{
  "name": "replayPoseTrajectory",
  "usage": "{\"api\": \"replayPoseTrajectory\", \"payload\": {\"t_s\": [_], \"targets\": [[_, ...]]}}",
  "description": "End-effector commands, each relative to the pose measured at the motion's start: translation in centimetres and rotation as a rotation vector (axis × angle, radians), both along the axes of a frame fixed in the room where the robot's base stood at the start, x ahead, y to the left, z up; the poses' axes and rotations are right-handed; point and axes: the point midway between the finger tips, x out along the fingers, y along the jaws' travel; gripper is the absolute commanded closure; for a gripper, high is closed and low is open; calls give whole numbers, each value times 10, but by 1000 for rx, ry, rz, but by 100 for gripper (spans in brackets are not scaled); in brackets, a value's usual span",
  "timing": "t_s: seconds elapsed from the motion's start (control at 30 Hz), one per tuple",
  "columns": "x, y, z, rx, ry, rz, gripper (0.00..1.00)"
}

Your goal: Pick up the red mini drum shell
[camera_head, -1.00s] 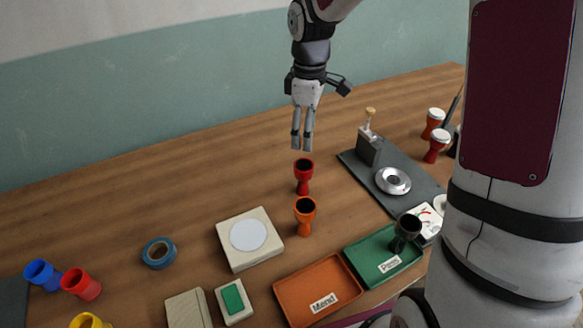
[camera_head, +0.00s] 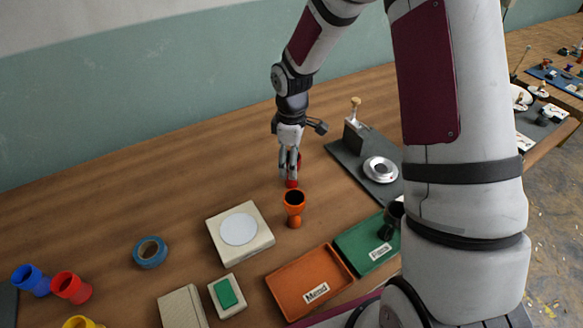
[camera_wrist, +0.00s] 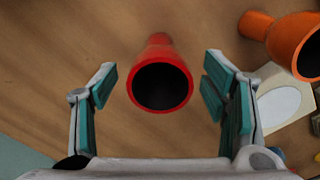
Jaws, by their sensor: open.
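The red mini drum shell (camera_wrist: 160,82) stands on the wooden table, its dark open mouth facing the wrist camera. In the wrist view it lies between my gripper's two open fingers, with a gap on each side. In the head view my gripper (camera_head: 289,172) points down over it and hides most of it; a bit of its red base (camera_head: 291,184) shows below the fingertips. Another red shell (camera_head: 71,287) lies on its side at the left of the table.
An orange shell (camera_head: 294,208) stands close in front of the red one. Nearby are a white-topped pad (camera_head: 213,226), an orange Mend tray (camera_head: 283,283), a green Pass tray (camera_head: 349,243) with a dark shell, and a grey mat (camera_head: 345,160) with a press.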

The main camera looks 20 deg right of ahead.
Motion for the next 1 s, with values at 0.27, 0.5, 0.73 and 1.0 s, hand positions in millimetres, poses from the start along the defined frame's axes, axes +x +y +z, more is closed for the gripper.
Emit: {"api": "replayPoseTrajectory", "payload": {"t_s": [0.27, 0.5, 0.73, 1.0], "targets": [[0, 0, -7, -1, -1, -1, 32], [0, 0, -7, -1, -1, -1, 75], [0, 0, -7, -1, -1, -1, 85], [1, -1, 12, -1, -5, -1, 85]]}}
